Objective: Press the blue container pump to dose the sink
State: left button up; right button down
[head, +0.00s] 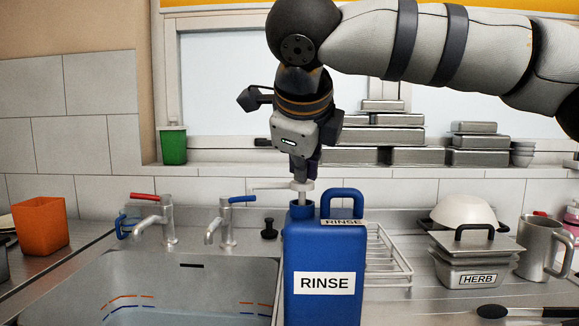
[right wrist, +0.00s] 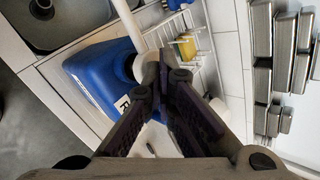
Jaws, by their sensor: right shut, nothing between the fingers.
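The blue container (head: 322,250), labelled RINSE, stands upright on the counter at the right edge of the sink (head: 190,275). Its white pump (head: 300,187) rises from the top left, with a spout pointing left over the sink side. My right gripper (head: 303,175) points down directly above the pump head, shut and empty, with fingertips at or very near it; exact contact is hard to tell. In the right wrist view the shut fingertips (right wrist: 165,62) are beside the white pump head (right wrist: 146,68), and the blue container (right wrist: 98,75) is behind. My left gripper is not in view.
Red-handled (head: 153,215) and blue-handled (head: 228,218) taps stand behind the sink. A wire rack (head: 388,258) is right of the container, then a HERB tin (head: 474,272) and a metal jug (head: 541,247). An orange container (head: 41,225) is at left. Metal pans (head: 420,155) line the sill.

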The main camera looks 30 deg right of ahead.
jog(key=shift+r, duration=1.15)
jog(key=shift+f, duration=1.2)
jog(key=shift+r, duration=0.1)
dwell(0.7)
jog(key=shift+r, duration=1.1)
jog(key=shift+r, duration=2.5)
